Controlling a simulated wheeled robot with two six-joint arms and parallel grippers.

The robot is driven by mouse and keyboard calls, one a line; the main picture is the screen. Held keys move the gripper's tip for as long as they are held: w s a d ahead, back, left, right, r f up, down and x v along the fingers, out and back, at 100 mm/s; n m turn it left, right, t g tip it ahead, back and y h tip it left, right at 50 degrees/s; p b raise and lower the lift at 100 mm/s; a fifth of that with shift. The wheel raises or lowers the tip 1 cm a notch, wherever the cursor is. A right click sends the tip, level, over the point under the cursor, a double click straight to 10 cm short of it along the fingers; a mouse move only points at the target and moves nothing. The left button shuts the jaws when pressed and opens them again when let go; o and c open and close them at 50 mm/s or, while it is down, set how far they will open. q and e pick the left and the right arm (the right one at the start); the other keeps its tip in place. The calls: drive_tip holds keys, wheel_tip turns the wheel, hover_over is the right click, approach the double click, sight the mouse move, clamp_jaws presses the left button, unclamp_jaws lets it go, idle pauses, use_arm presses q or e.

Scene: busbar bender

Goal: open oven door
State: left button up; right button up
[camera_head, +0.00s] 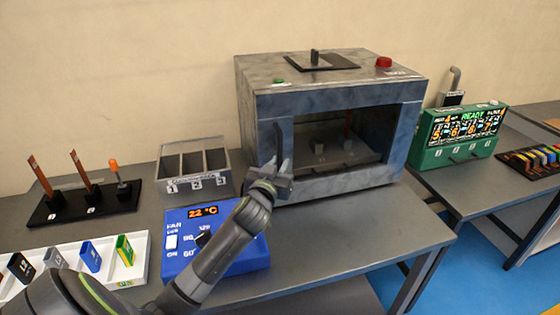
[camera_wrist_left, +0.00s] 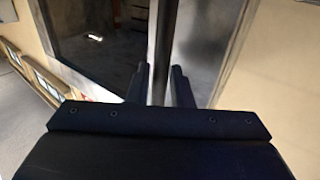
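The oven (camera_head: 335,125) is a grey box on the table. Its front has a blue-grey frame around a dark window (camera_head: 345,138), through which small blocks show. The door looks shut. A dark upright handle (camera_head: 279,140) is at the front's left side. My left gripper (camera_head: 277,168) is at the handle's lower end, its fingers apart. In the left wrist view, the upright handle bar (camera_wrist_left: 162,45) runs between the two fingertips of my left gripper (camera_wrist_left: 160,85). I cannot tell whether they touch it. My right gripper is not in view.
A blue control box (camera_head: 240,262) showing 22 °C stands below my left forearm. A three-slot bin (camera_head: 193,170), a tool stand (camera_head: 90,205) and a white tray (camera_head: 140,255) are to the left. A green panel (camera_head: 458,135) stands right. Table before the oven's right side is clear.

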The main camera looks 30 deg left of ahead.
use_arm(q)
drive_tip(key=shift+w+a, duration=0.15)
drive_tip(key=shift+w, duration=0.3)
clamp_jaws()
